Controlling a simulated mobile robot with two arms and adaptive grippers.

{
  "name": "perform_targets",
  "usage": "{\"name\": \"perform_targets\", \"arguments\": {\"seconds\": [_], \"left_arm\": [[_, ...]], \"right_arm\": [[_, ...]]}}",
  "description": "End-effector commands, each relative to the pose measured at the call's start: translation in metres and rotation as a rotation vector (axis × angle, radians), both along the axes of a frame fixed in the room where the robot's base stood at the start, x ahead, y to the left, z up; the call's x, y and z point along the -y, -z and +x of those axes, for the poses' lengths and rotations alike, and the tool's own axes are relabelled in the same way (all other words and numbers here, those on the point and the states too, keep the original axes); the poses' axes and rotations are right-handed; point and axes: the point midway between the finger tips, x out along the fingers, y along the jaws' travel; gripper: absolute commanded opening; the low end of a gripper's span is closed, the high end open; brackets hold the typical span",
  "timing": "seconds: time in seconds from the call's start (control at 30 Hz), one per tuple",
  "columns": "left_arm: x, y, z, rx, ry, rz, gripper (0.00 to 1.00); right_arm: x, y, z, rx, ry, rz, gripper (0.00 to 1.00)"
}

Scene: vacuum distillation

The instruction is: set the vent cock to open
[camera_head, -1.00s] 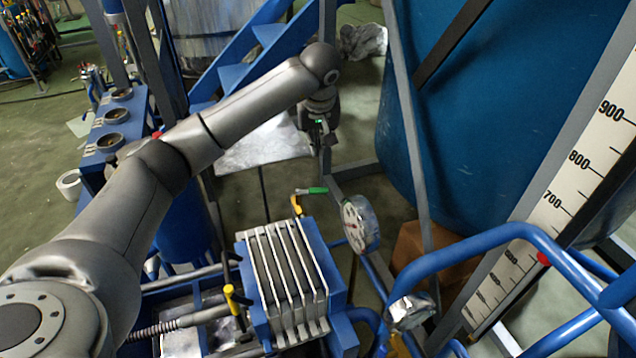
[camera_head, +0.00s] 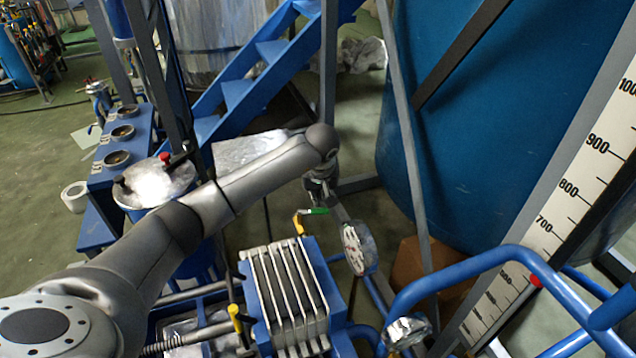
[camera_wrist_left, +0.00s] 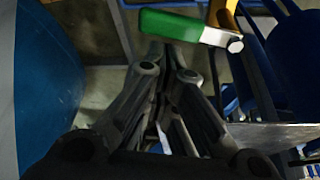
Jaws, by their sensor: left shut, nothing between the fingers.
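The vent cock appears to be the small valve with a green-sleeved lever (camera_head: 314,211) on a yellow body (camera_head: 299,224), behind the finned block. The lever points right in the head view. In the left wrist view the green lever (camera_wrist_left: 170,25) lies across the top, with the yellow body (camera_wrist_left: 222,12) at its right end. My left gripper (camera_head: 326,200) hangs just above and beside the lever in the head view. In the left wrist view its fingers (camera_wrist_left: 165,60) are shut and empty, with the tips just short of the green lever. Whether they touch it I cannot tell. My right gripper is not in view.
A round dial gauge (camera_head: 358,248) stands close right of the valve. The finned block (camera_head: 285,295) is in front of it. A grey upright post (camera_head: 328,90) rises behind my gripper, and a large blue tank (camera_head: 490,110) fills the right. Blue pipes (camera_head: 470,268) curve at front right.

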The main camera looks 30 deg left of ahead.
Motion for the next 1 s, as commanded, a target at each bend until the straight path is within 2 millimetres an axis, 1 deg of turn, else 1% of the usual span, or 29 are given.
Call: {"name": "perform_targets", "arguments": {"seconds": [0.1, 0.57, 1.0], "left_arm": [[0.0021, -0.0006, -0.0037, 0.0, 0.001, 0.0, 0.0], [0.0027, 0.0001, -0.0044, 0.001, 0.006, 0.001, 0.0], [0.0061, 0.0005, -0.0068, 0.0, 0.081, 0.001, 0.0]], "right_arm": [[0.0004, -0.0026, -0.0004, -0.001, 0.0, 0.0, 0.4], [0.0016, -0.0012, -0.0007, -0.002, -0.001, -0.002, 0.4], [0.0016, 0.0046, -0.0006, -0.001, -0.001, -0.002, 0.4]]}}
